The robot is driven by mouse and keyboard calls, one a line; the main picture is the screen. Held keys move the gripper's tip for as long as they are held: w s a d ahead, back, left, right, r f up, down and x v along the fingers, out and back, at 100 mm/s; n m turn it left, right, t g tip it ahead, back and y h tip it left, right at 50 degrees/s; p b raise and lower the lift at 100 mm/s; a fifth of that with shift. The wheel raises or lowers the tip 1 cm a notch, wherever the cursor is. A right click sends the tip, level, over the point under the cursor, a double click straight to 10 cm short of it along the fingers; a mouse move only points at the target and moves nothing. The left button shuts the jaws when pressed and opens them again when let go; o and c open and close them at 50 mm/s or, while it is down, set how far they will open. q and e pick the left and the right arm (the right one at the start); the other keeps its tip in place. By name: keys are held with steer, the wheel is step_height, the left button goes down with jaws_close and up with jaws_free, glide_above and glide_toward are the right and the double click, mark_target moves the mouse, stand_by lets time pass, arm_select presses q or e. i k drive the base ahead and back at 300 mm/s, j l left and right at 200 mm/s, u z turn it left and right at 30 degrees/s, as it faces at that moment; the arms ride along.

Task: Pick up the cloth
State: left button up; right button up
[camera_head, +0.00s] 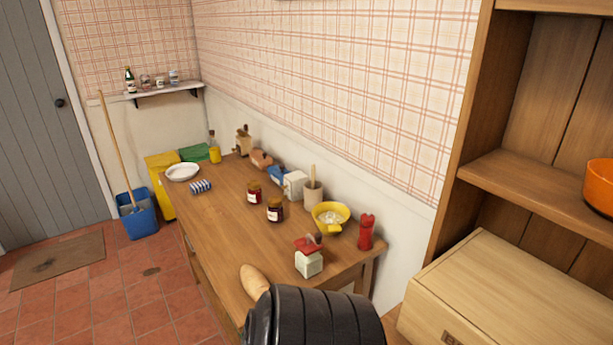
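The cloth (201,187) looks like a small blue-and-white striped roll or folded bundle. It lies on the far left part of the wooden table (215,235), just in front of a white plate (182,172). Neither of my grippers is in view. A dark ribbed rounded part at the bottom centre looks like part of my own arm; it hides the near end of the table.
A wooden shelf unit (540,195) is at right. The table's middle-left is clear.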

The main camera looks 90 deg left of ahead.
mark_target(195, 188)
steer(key=k+u, duration=0.2)
steer(key=u, duration=0.3)
steer(key=k+j+u, duration=0.15)
steer(key=u, duration=0.3)
steer(key=l+u, duration=0.15)
steer(key=u, duration=2.05)
steer(key=k+j, duration=0.05)
